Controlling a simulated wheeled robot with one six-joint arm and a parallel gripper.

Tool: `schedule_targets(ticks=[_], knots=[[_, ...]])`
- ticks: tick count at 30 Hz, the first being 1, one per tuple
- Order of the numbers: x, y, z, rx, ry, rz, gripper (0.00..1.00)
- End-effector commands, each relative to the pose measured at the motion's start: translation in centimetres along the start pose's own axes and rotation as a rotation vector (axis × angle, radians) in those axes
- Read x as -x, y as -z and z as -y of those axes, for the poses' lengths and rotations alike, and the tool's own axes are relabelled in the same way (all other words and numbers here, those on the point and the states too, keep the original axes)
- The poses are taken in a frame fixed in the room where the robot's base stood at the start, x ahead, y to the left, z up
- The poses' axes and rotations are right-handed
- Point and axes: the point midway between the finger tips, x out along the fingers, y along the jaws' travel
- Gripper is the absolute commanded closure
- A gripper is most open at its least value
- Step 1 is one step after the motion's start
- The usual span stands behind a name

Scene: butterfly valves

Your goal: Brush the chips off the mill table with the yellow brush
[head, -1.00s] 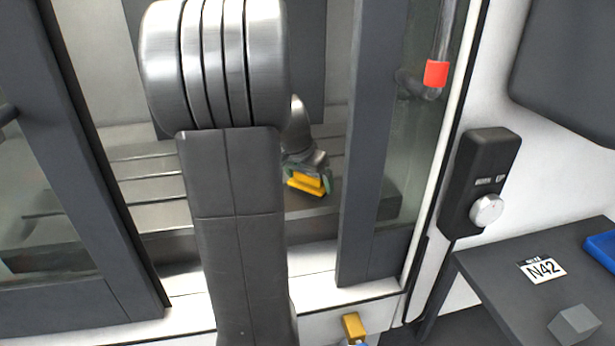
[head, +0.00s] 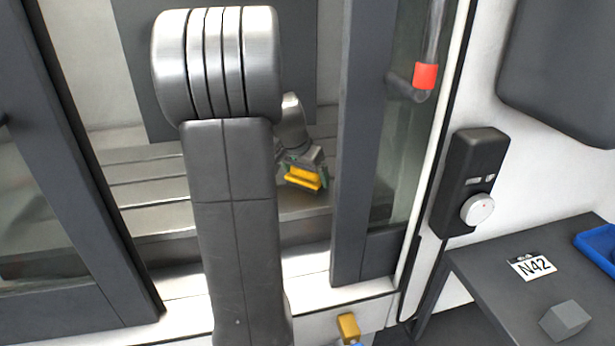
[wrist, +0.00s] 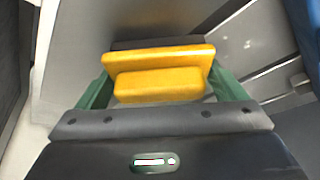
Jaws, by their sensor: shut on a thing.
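The yellow brush (head: 302,178) is held in my gripper (head: 305,172) inside the machine, over the right part of the slotted mill table (head: 150,193). In the wrist view the yellow brush (wrist: 160,72) sits between the green fingers of my gripper (wrist: 165,90), which are shut on it. A dark strip shows behind the brush there. Whether the brush touches the table cannot be told. No chips can be made out. My arm hides the middle of the table in the head view.
Dark door frames stand at left (head: 75,150) and right (head: 355,150) of the opening. A red-tipped handle (head: 425,77) is on the right door. A control box with a knob (head: 477,209) is on the wall. A side table (head: 480,270) carries a grey block (head: 565,320) and a blue tray (head: 600,245).

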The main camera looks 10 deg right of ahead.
Motion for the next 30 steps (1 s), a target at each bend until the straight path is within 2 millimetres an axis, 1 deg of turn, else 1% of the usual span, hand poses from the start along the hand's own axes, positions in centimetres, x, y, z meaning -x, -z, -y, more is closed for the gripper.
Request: schedule_targets(ticks=[5, 15, 23, 30], knots=[[-0.3, 0.2, 0.4, 0.001, -0.001, 0.004, 0.28], [-0.8, 2.1, 2.4, 0.001, -0.001, 0.004, 0.28], [-1.0, 2.8, 3.0, 0.001, -0.001, 0.002, 0.28], [-1.4, 4.2, 4.5, 0.001, 0.0, 0.002, 0.28]])
